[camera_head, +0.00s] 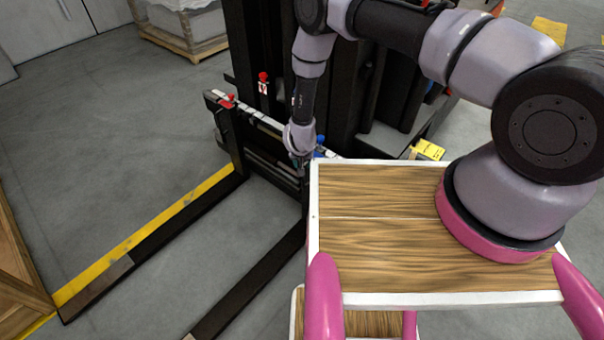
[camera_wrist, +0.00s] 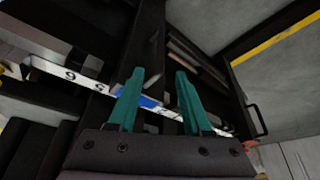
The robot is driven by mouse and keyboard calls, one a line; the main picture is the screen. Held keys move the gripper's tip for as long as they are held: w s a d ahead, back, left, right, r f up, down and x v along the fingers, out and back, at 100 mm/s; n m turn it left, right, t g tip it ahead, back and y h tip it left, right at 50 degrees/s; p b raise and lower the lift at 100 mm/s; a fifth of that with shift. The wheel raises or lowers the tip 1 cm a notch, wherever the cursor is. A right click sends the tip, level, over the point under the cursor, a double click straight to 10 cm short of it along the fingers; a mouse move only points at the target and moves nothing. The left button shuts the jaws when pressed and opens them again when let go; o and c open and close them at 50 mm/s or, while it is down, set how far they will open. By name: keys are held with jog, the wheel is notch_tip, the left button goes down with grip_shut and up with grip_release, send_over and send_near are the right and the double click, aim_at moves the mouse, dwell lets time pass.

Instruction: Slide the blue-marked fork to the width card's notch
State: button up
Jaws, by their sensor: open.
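The forklift's right fork (camera_head: 250,287) runs along the floor toward the lower left; its top is hidden behind my arm and the tabletop. A blue mark (camera_head: 320,153) shows beside my gripper (camera_head: 300,160) at the carriage's right end. In the wrist view, my gripper (camera_wrist: 160,72) is open, with its teal fingers apart. A blue patch (camera_wrist: 138,101) on the white numbered strip (camera_wrist: 70,73) shows between the fingers. The strip (camera_head: 262,120) also runs along the carriage top in the head view. I cannot make out the width card's notch.
The left fork (camera_head: 150,245) has a red mark (camera_head: 227,102) at its top, beside a yellow floor line (camera_head: 140,236). The black mast (camera_head: 250,45) stands behind.

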send_over(303, 186)
jog(key=f, duration=0.9)
jog(key=shift+w+d, duration=0.1)
jog(key=shift+w, duration=0.3)
grip_shut()
dwell(0.7)
